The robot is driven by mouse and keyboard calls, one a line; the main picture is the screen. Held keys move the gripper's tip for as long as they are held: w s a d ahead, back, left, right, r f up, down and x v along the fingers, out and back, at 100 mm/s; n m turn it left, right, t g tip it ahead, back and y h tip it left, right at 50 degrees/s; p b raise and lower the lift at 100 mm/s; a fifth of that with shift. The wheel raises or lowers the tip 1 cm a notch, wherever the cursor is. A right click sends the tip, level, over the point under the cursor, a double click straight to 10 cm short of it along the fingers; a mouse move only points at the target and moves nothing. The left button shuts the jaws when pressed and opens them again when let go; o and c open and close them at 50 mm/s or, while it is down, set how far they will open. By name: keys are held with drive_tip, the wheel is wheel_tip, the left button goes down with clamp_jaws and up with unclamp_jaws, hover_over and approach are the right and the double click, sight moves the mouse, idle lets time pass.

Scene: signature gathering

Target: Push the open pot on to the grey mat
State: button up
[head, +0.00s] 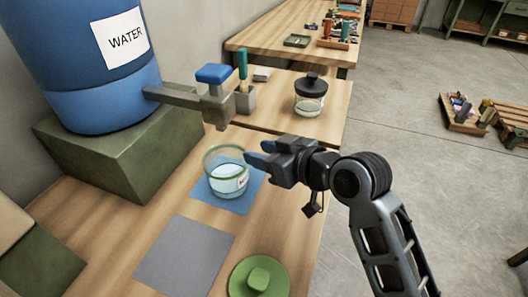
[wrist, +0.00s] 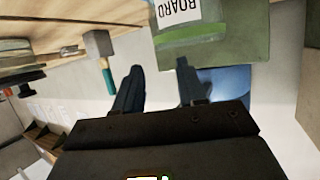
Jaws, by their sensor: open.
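The open pot (head: 226,182) is clear with a green rim and a white label. It stands upright on the blue mat (head: 246,199). The grey mat (head: 185,255) lies bare in front of it, nearer the camera. My gripper (head: 252,153) is open, just right of the pot, with its blue fingertips pointing left near the rim. Whether they touch it I cannot tell. In the wrist view my gripper (wrist: 160,78) has its fingers apart and nothing between them.
A green lid (head: 259,279) lies on the table, right of the grey mat. A blue water barrel (head: 90,60) on a green stand, with a tap (head: 195,98), is behind left.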

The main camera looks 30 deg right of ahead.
sight(235, 146)
drive_tip(key=shift+p+x, duration=0.55)
drive_tip(key=shift+x, duration=3.25)
drive_tip(key=shift+c, duration=0.2)
clamp_jaws()
